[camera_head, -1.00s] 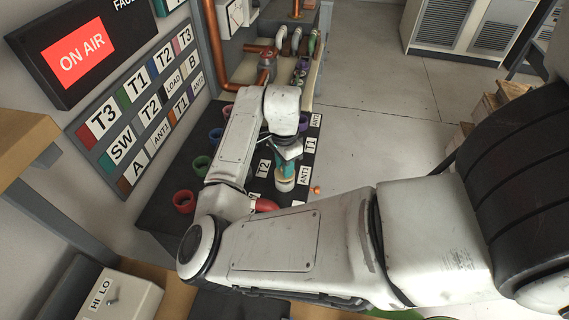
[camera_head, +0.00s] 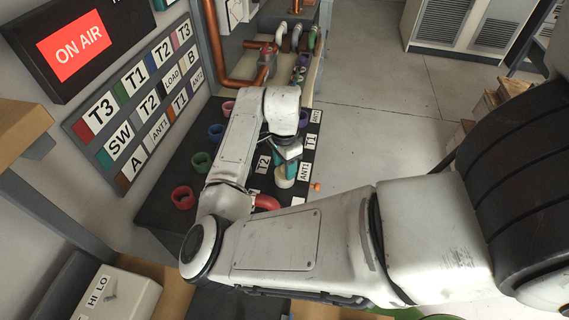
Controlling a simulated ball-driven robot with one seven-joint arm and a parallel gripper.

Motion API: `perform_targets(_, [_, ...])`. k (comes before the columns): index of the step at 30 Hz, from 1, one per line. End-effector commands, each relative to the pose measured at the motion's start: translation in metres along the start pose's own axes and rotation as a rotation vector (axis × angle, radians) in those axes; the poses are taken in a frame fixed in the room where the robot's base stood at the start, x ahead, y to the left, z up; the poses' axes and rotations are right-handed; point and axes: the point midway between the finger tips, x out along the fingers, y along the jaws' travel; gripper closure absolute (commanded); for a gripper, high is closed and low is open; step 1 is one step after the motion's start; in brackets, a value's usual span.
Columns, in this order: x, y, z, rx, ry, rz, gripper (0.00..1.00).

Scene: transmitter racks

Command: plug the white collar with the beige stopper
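The white collar (camera_head: 284,182) stands on the dark panel, beside the ANT1 label. My gripper (camera_head: 289,163), with teal parts showing, is right over the collar, at its upper side in the picture. The wrist covers much of the gripper, and the finger gap is too small to make out. I cannot clearly tell the beige stopper apart from the pale collar under the fingers, nor whether it sits in the collar or is held.
Red (camera_head: 183,197), green (camera_head: 201,162) and blue (camera_head: 216,133) collars stand left of my arm. A red pipe elbow (camera_head: 266,202) and an orange knob (camera_head: 315,187) are near the white collar. Copper pipes (camera_head: 240,83) run behind.

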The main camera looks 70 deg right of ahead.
Motion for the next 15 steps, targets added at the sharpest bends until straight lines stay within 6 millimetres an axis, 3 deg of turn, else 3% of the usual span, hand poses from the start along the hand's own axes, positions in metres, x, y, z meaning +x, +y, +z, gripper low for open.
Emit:
perform_targets(10, [-0.004,-0.001,0.0,0.001,0.0,-0.002,0.45])
perform_targets(15, [-0.025,-0.001,0.0,0.001,0.0,-0.003,0.45])
